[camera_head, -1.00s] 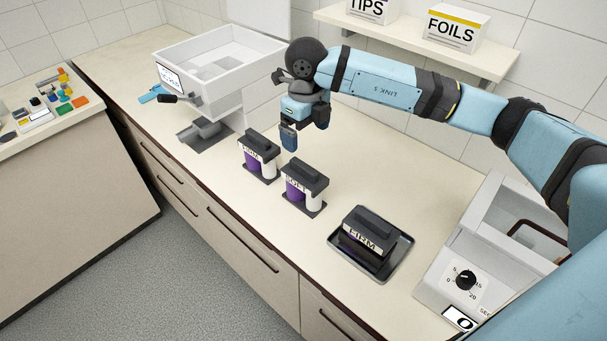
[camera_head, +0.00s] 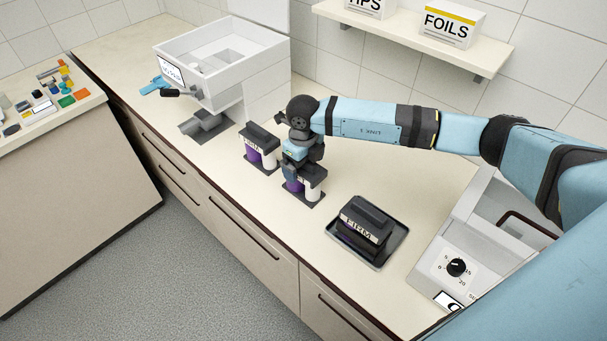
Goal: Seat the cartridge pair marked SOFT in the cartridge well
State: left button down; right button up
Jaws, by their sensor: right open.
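My right gripper (camera_head: 291,168) is open and points down at the middle cartridge pair (camera_head: 314,183), a dark-topped pair with a purple and a white cylinder on a dark base. This pair's label looked like SOFT earlier; the gripper now covers it. I cannot tell whether the fingers touch it. Another similar pair (camera_head: 262,144) stands just to its left, its label hard to read. A third pair (camera_head: 366,224), marked FIRM, sits in a dark tray (camera_head: 394,246). No cartridge well can be made out for certain. My left gripper is not in view.
A white open-topped device (camera_head: 222,65) with a small screen and a blue lever (camera_head: 158,86) stands at the back left. A grey-white unit with a dial (camera_head: 456,268) stands at the right. A shelf holds a FOILS box (camera_head: 452,25). The counter behind the pairs is clear.

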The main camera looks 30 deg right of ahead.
jog(key=shift+f, duration=0.3)
jog(key=c, duration=1.6)
jog(key=shift+c, duration=0.3)
jog(key=shift+r, duration=0.2)
